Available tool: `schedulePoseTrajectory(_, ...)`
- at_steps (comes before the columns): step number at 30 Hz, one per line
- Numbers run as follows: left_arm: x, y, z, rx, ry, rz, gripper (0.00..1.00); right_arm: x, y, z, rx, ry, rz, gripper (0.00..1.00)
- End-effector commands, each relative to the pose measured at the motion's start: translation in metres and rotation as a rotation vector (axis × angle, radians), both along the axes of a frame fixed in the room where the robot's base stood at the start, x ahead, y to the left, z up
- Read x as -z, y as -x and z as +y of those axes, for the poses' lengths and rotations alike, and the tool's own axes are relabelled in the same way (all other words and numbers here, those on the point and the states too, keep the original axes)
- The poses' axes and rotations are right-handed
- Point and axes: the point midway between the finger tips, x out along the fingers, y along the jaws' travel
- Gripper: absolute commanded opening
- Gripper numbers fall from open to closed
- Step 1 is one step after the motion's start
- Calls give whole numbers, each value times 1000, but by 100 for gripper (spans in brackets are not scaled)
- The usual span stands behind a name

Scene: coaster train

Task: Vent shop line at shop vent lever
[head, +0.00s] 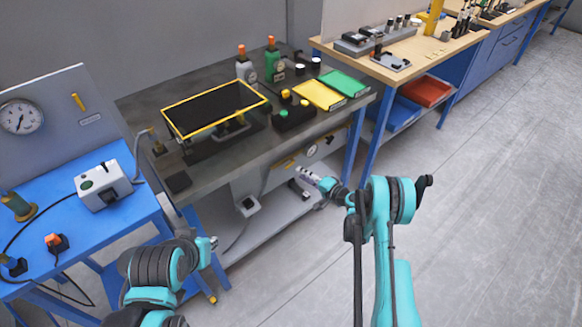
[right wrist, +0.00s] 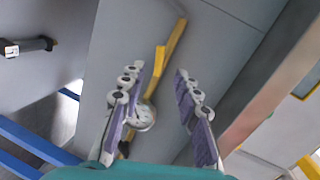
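A grey panel under the dark bench (head: 265,180) carries a yellow lever (head: 285,163) and a round gauge (head: 311,150). In the right wrist view, a long yellow bar (right wrist: 168,50), which looks like this lever, lies on the grey surface beyond my fingertips. A round gauge (right wrist: 144,117) shows partly behind the left finger. My right gripper (head: 303,173) is close to the panel, low at the bench's front. Its fingers (right wrist: 156,74) are apart with nothing between them; contact with the lever is not visible.
The dark bench top (head: 145,103) bears a yellow-framed black screen (head: 215,108), yellow (head: 318,95) and green (head: 345,83) trays. A blue table (head: 125,212) with a gauge panel stands at left. A wooden bench (head: 415,50) is behind. The floor at right (head: 480,200) is clear.

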Motion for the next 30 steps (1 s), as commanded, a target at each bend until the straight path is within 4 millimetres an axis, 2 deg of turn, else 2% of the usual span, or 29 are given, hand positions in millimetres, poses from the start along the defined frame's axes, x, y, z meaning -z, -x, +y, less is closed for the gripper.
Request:
schedulePoseTrajectory(5, 5, 0, 0, 0, 0, 0, 20, 4, -9, 9, -15, 44, -29, 32)
schedulePoseTrajectory(15, 23, 0, 0, 0, 0, 0, 20, 17, -49, 42, -14, 42, -27, 32)
schedulePoseTrajectory(20, 26, 0, 0, 0, 0, 0, 20, 17, -57, 49, -11, 40, -26, 32)
schedulePoseTrajectory(27, 25, 0, 0, 0, 0, 0, 20, 17, -58, 49, -11, 40, -26, 32)
schedulePoseTrajectory(28, 25, 0, 0, 0, 0, 0, 20, 17, -58, 49, -11, 40, -26, 29)
schedulePoseTrajectory(30, 25, 0, 0, 0, 0, 0, 20, 17, -58, 49, -11, 40, -26, 11)
